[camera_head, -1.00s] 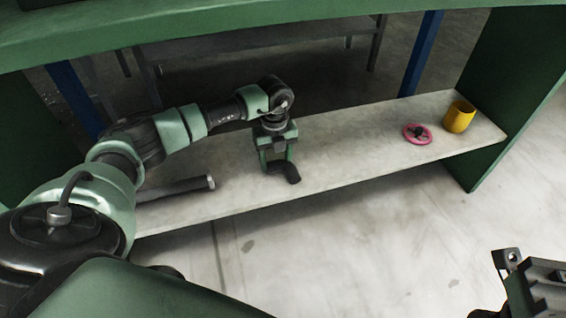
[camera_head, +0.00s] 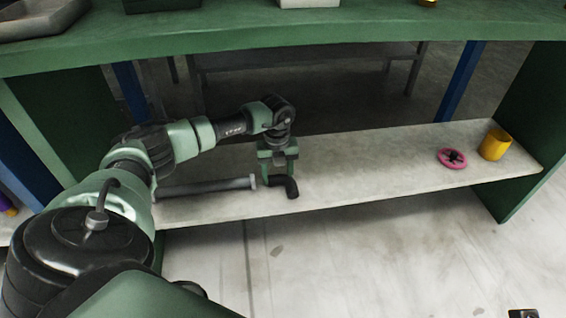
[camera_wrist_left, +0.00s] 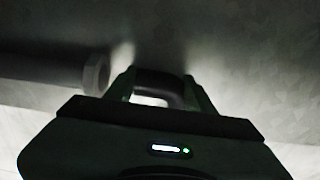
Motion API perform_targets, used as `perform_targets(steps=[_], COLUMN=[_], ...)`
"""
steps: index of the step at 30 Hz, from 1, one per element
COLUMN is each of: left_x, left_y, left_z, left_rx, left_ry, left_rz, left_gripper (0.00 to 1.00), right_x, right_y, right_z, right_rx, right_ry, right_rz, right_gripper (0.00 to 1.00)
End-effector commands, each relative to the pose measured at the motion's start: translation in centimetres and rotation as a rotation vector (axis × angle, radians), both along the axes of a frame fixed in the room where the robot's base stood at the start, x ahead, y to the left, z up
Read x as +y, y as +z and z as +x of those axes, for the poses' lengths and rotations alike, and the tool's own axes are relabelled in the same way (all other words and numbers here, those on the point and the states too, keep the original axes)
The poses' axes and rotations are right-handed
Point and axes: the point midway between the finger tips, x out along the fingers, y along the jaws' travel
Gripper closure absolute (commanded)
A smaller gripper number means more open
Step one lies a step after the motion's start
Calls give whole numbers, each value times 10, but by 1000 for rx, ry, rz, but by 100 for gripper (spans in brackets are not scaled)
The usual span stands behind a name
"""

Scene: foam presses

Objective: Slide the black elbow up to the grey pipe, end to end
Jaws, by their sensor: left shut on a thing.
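The black elbow (camera_head: 291,187) is a short bent dark pipe piece on the pale lower shelf. My left gripper (camera_head: 278,177) is above it, pointing down, shut on it; in the left wrist view the elbow (camera_wrist_left: 160,88) shows between the two fingers. The grey pipe (camera_head: 208,187) lies along the shelf to the left, with a lighter collar at its right end. The wrist view also shows the pipe (camera_wrist_left: 45,68) at left. A small gap shows between the collar and the elbow. My arm hides part of the pipe's left end.
A pink handwheel (camera_head: 452,158) and a yellow cup (camera_head: 495,145) are on the shelf (camera_head: 370,165) at far right. The shelf between them and the elbow is clear. A dark sliver shows at the bottom right corner.

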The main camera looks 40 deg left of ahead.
Motion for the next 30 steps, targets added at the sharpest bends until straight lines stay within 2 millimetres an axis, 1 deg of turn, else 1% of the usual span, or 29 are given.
perform_targets(steps=[5,14,15,17,18,26,28,30], left_x=[4,5,5,5,5,5,5,5], left_y=[1,1,1,1,1,0,3,10], left_z=[-1,-1,-1,-1,-1,-1,-1,-1], left_rx=[-1,-1,-1,-1,-1,-1,-1,-2], left_ry=[0,-1,-1,-1,-1,-1,-1,-1], left_rz=[-1,-1,-1,-1,-1,-1,-1,-1], left_gripper=[99,99,43,26,20,20,20,20], right_x=[0,0,0,0,0,0,0,0], right_y=[0,0,0,0,0,0,1,5], right_z=[0,0,0,0,0,0,0,-1], right_rx=[2,2,2,2,2,2,1,-1], right_ry=[0,0,0,0,0,0,0,0], right_rz=[0,0,0,0,0,0,1,1], right_gripper=[100,100,100,100,100,100,100,100])
